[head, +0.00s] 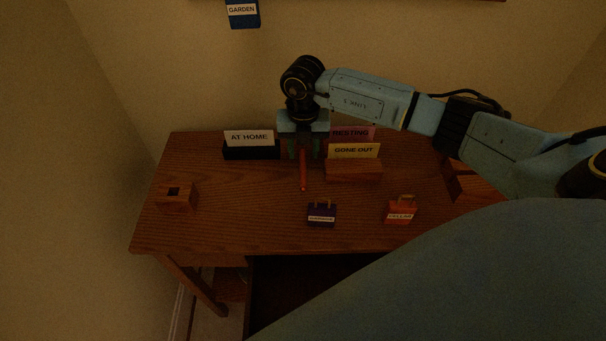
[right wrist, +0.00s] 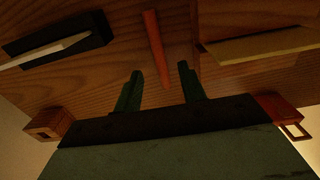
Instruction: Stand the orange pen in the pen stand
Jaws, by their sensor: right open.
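The orange pen (head: 303,178) appears to lie on the wooden desk, its near end pointing towards me; it also shows in the right wrist view (right wrist: 156,48). The pen stand looks to be the small wooden block (head: 177,198) with a dark square hole in its top, at the desk's left end, empty; a block like it shows in the right wrist view (right wrist: 48,124). My right gripper (head: 304,150) points down over the pen's far part, with its green fingers apart on either side; contact cannot be told. My left gripper is out of view.
A black holder with an "AT HOME" card (head: 249,138) stands left of the gripper, a wooden holder with a "GONE OUT" card (head: 353,171) right of it. A dark tagged block (head: 321,215) and an orange "CELLAR" block (head: 399,213) are nearer. The desk's left-middle is clear.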

